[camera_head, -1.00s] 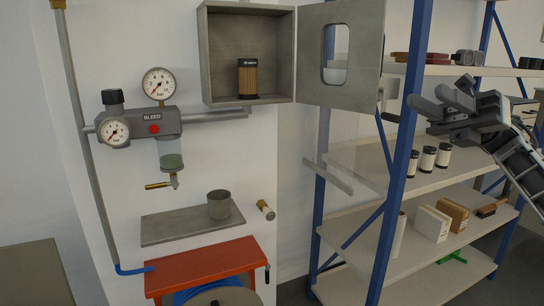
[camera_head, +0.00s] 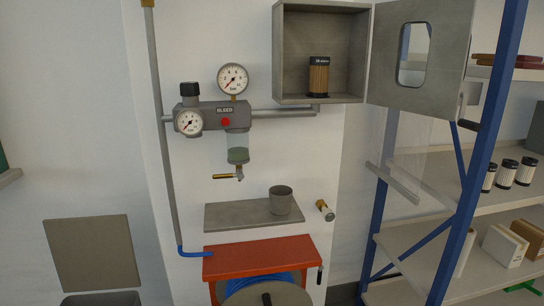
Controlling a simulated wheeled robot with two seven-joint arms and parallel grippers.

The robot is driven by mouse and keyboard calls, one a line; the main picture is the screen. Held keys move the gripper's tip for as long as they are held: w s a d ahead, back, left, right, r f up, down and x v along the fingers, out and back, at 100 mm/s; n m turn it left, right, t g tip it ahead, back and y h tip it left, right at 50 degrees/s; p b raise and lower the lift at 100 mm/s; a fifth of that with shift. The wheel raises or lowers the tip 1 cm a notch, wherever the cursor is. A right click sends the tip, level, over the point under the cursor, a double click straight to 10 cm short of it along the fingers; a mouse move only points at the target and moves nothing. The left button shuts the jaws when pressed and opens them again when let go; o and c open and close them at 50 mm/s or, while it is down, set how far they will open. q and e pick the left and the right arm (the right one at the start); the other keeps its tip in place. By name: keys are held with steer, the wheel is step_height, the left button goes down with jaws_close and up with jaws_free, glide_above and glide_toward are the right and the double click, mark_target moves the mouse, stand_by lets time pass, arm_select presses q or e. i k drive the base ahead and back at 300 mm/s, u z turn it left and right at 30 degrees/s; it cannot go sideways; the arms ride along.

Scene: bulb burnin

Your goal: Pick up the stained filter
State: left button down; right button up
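A brown pleated filter with a black top cap and dark base (camera_head: 319,77) stands upright in the open grey wall cabinet (camera_head: 278,62). Its cap carries small white lettering that I cannot read for sure. Several white filters with black ends (camera_head: 507,172) stand on a shelf at the right. Neither of my grippers shows in the head view now.
The cabinet door (camera_head: 452,50) is swung open to the right, beside the blue-framed shelving (camera_head: 481,150). A regulator with two gauges (camera_head: 210,116) and a bowl (camera_head: 238,155) is on the wall.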

mark_target(318, 66)
steer(key=z, duration=2.3)
steer(key=i, duration=2.35)
steer(key=u, duration=3.7)
steer(key=i, duration=0.55)
steer(key=u, duration=2)
